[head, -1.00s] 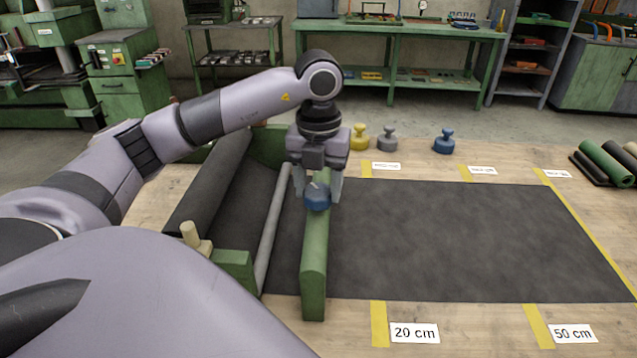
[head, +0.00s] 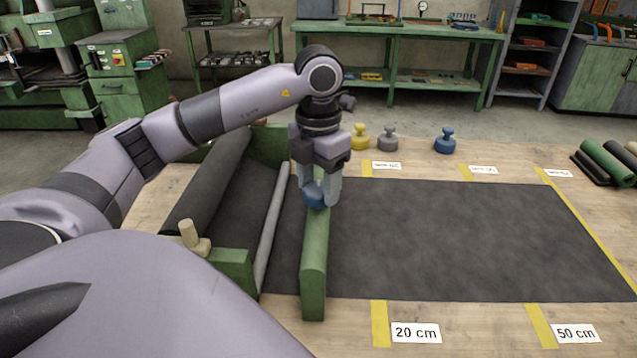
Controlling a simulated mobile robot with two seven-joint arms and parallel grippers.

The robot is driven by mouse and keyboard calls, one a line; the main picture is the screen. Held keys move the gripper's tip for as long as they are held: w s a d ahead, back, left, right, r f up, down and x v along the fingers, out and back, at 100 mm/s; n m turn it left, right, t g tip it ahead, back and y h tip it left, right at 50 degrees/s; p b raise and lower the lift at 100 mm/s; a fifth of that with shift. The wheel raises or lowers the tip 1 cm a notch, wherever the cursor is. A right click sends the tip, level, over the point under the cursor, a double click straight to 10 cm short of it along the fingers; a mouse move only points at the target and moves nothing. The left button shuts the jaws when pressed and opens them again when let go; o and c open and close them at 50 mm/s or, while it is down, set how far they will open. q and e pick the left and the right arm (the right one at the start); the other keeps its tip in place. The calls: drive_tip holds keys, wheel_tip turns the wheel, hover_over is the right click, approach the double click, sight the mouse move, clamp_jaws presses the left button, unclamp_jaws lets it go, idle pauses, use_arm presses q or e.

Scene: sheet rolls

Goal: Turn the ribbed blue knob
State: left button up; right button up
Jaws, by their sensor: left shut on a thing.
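The blue knob (head: 313,197) sits on top of the green bar (head: 314,268) that lies across the dark sheet. My left gripper (head: 318,195) points down over the knob and is shut on it, with a finger on either side. The fingers hide part of the knob, and its ribs are too small to make out. My right gripper is not in view.
A dark sheet (head: 460,240) runs right from the roller frame over yellow marks. A dark roll (head: 210,185) lies left of the bar. Yellow (head: 359,138), grey (head: 387,140) and blue (head: 444,142) knobbed weights stand behind the sheet. Green and black rolls (head: 606,163) lie at the far right.

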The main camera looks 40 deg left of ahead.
use_arm(q)
drive_tip(key=m, duration=0.4)
drive_tip(key=shift+m+b, duration=0.3)
drive_tip(key=m, duration=0.4)
drive_tip(key=shift+m+b, duration=0.3)
drive_tip(key=shift+b, duration=0.05)
drive_tip(key=m, duration=0.4)
drive_tip(key=shift+m+b, duration=0.3)
drive_tip(key=m, duration=0.4)
drive_tip(key=shift+m+b, duration=0.3)
drive_tip(key=shift+m, duration=0.1)
drive_tip(key=shift+r, duration=0.1)
drive_tip(key=o, duration=1)
drive_tip(key=shift+o, duration=0.2)
